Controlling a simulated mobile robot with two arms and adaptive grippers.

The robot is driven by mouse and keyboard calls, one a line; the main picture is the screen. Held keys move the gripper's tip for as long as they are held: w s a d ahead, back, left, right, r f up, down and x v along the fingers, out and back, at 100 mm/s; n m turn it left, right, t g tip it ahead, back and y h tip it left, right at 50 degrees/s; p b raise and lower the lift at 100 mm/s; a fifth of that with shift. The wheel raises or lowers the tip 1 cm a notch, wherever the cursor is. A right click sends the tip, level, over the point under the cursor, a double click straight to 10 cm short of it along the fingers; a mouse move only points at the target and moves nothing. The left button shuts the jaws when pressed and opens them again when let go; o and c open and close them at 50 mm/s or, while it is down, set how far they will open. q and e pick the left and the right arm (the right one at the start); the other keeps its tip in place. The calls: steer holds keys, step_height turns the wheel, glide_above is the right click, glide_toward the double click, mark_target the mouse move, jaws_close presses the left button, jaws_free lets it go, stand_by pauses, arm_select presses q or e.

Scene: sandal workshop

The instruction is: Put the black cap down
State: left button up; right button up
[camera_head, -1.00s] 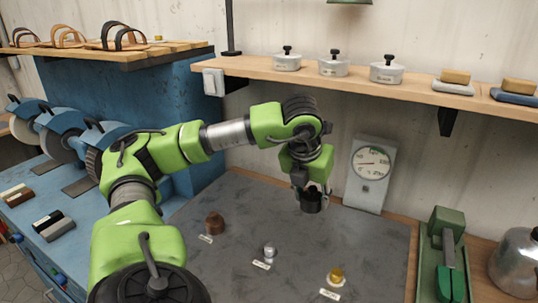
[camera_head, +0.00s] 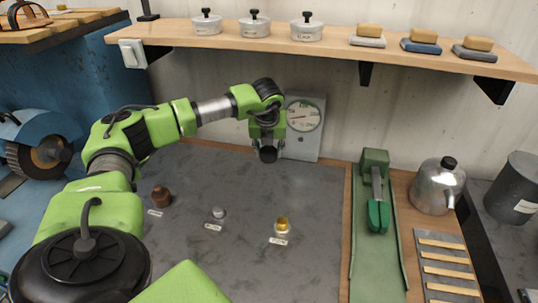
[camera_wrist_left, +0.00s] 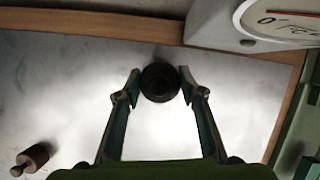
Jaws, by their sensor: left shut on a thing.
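My left gripper (camera_head: 268,146) is shut on the black cap (camera_head: 268,155), over the back of the grey work mat (camera_head: 320,215), in front of the dial gauge (camera_head: 302,125). In the left wrist view the black cap (camera_wrist_left: 159,83) shows as a dark round piece between the two fingertips (camera_wrist_left: 159,95). I cannot tell whether its underside touches the mat. On the mat stand a brown cap (camera_head: 161,196), a silver piece (camera_head: 218,213) and a gold-topped piece (camera_head: 282,225), each with a paper label. My right gripper is not in view.
A green tool on a long base (camera_head: 375,215) and a metal kettle (camera_head: 437,186) stand to the right. The mat around the held cap is clear, with the gauge close behind.

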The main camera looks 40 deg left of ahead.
mark_target(269, 167)
arm_select(q)
steer(key=shift+w+a+f, duration=0.1)
steer(key=shift+w+f, duration=0.1)
steer(key=shift+f, duration=0.1)
step_height(269, 167, down, 3)
steer(key=shift+w+r+p, duration=0.1)
steer(key=shift+w+p, duration=0.05)
steer(key=shift+p, duration=0.8)
steer(key=shift+f, duration=0.3)
steer(key=o, duration=0.9)
steer(key=shift+o, duration=0.2)
steer(key=b+v, duration=0.3)
steer(key=v, duration=0.9)
